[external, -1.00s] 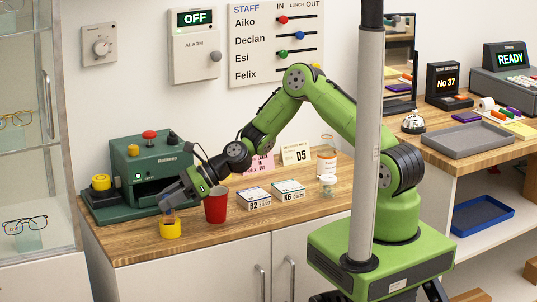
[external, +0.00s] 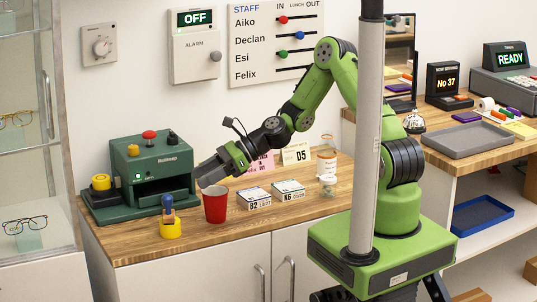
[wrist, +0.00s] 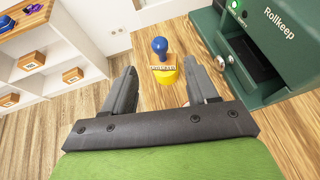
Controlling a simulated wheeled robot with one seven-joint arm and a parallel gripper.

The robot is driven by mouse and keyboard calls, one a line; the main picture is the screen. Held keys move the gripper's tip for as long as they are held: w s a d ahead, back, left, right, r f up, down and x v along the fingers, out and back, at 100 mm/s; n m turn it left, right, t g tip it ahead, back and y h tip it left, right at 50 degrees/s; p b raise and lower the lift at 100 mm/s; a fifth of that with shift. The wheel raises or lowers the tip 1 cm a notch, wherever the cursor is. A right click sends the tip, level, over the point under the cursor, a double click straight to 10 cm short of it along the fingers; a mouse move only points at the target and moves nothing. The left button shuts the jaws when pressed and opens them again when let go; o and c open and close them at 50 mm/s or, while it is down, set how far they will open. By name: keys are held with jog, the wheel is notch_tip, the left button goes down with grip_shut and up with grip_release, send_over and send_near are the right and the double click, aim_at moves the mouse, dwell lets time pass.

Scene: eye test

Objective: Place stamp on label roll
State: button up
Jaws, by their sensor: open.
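The stamp (external: 168,205), with a blue rounded handle, stands upright on top of the yellow label roll (external: 171,230) on the wooden counter. In the wrist view the stamp (wrist: 160,47) is ahead of my fingers, above the yellow roll (wrist: 166,78), with a small white lettered strip between them. My gripper (external: 203,178) is open and empty, above and to the right of the stamp, clear of it. It also shows in the wrist view (wrist: 161,78) with its fingers spread apart.
A red cup (external: 215,204) stands right of the roll, under my gripper.

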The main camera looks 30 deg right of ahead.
jog(key=shift+s+d+r, duration=0.1)
jog(key=shift+d+r, duration=0.05)
jog(key=shift+d, duration=0.15)
jog(key=s+d+r+n+t+h, duration=0.1)
jog(key=s+d+r+n+h, duration=0.3)
jog(key=d+n, duration=0.4)
jog(key=s+d+r+n+t+h, duration=0.1)
jog(key=s+d+r+n+h, duration=0.1)
jog(key=d+r+n+h, duration=0.6)
jog(key=s+d+r+n, duration=0.2)
jog(key=s+d, duration=0.5)
jog(key=s+d+r+n+t, duration=0.1)
jog(key=s+d+r+n, duration=0.1)
jog(key=s+d, duration=0.4)
jog(key=shift+s+d+r+h, duration=0.3)
jog(key=shift+s+d, duration=0.05)
jog(key=shift+d, duration=0.35)
